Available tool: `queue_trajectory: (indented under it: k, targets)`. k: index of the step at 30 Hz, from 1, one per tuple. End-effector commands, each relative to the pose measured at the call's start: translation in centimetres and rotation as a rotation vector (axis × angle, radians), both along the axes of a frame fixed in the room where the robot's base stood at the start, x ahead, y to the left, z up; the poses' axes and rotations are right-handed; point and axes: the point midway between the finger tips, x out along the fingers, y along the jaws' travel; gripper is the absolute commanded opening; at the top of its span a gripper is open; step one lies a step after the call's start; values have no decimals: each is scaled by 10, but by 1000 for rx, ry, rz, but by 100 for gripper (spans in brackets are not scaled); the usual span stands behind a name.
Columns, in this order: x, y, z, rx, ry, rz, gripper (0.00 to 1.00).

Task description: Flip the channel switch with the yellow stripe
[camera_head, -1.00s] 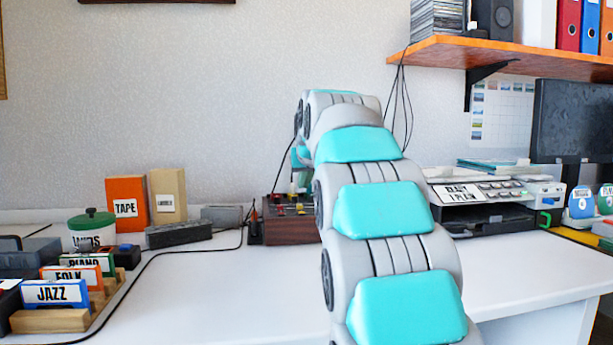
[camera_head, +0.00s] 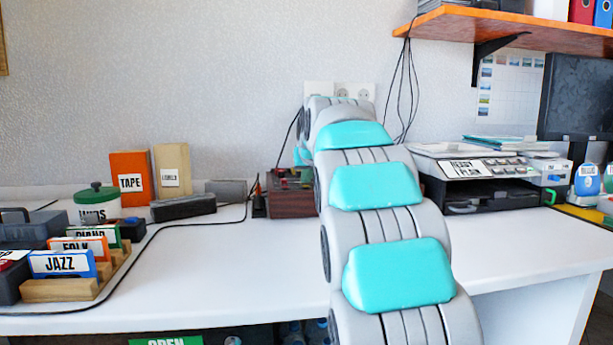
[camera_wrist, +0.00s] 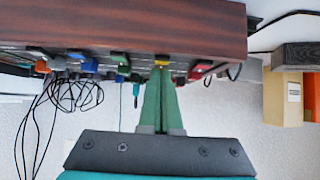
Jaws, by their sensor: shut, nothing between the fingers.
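The dark wood-sided switch box (camera_head: 292,204) stands at the back of the desk, partly hidden by my arm in the head view. In the wrist view its reddish-brown side (camera_wrist: 130,22) fills the top, with a row of coloured switches along its edge. The yellow-marked switch (camera_wrist: 161,61) is near the middle of that row. My gripper (camera_wrist: 162,72) is shut and empty, its green fingers pointing at this switch. The fingertips are at or very close to it; I cannot tell whether they touch. A green-marked switch (camera_wrist: 122,69) and a red-marked one (camera_wrist: 196,74) are on either side.
Black cables (camera_wrist: 65,95) hang beside the box in the wrist view. In the head view, the tape box (camera_head: 131,180) and labelled disc files (camera_head: 62,264) are left, a printer (camera_head: 485,185) right. The desk front is clear.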

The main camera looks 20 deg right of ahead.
Motion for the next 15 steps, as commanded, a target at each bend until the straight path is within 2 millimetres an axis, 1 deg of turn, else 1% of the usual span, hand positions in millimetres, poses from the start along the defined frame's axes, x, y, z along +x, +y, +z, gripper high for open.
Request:
queue_trajectory:
  k: [5, 6, 8, 15]
  targets:
    - [4, -1, 3, 16, 53, 1, 0]
    - [5, -1, 1, 19, 65, 1, 0]
    - [3, -1, -3, 18, 61, 1, 0]
    - [4, -1, -3, 19, 62, 1, 0]
